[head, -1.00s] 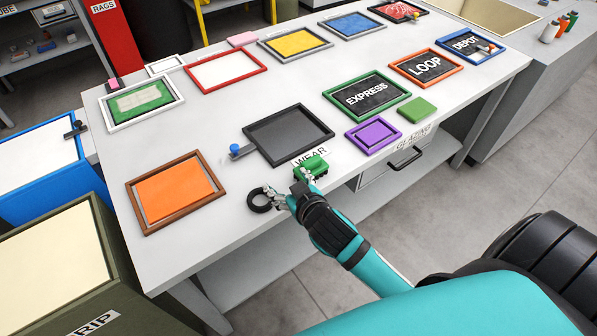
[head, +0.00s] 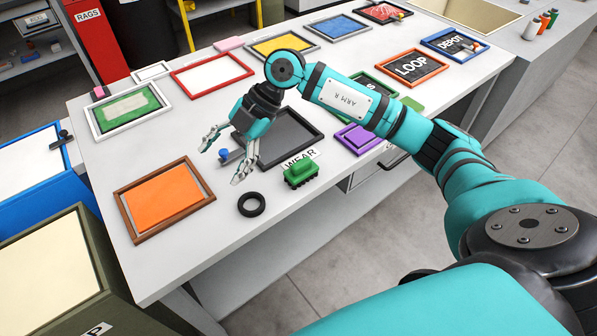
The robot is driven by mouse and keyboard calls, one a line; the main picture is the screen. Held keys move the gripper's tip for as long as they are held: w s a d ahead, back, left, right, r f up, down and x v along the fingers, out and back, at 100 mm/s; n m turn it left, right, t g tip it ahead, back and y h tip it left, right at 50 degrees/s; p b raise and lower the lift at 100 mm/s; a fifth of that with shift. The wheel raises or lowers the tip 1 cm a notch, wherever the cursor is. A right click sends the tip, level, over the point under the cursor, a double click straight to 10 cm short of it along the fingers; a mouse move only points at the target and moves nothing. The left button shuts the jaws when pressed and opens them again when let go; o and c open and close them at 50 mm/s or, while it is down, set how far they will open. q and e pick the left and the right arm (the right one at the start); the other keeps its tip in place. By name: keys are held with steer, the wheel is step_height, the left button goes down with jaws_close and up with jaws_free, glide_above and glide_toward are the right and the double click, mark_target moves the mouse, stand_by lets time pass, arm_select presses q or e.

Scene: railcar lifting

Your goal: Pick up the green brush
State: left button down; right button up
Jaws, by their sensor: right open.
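The green brush (head: 300,173) stands on the grey workbench near its front edge, green handle up and dark bristles down. It lies just in front of the "WEAR" label. My right gripper (head: 224,163) is open and empty, to the left of the brush. Its fingers point toward the front left, and a clear gap separates them from the brush. The right arm reaches across the bench from the right and covers part of the grey framed tray (head: 291,127). My left gripper is not in view.
A black ring (head: 251,204) lies in front of the gripper, left of the brush. A blue-knobbed tool (head: 224,155) is close to the fingers. An orange framed tray (head: 164,201) is at left, a purple one (head: 358,138) at right. Bare bench surrounds the ring.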

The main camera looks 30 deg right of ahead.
steer(key=w+d+m+h, duration=0.1)
steer(key=d+m+h, duration=0.35)
steer(key=d, duration=0.75)
step_height(320, 180, up, 2)
steer(key=h, duration=0.4)
glide_above(302, 162)
steer(key=shift+m+g, duration=0.35)
steer(key=shift+g, duration=0.05)
step_height(302, 162, down, 11)
steer(key=shift+a+r+p, duration=0.1)
steer(key=shift+r+p, duration=0.1)
steer(key=shift+p, duration=0.9)
steer(key=shift+f, duration=0.55)
step_height(302, 162, down, 4)
steer(key=shift+f+p, duration=0.15)
steer(key=shift+p, duration=0.75)
steer(key=shift+f, duration=0.4)
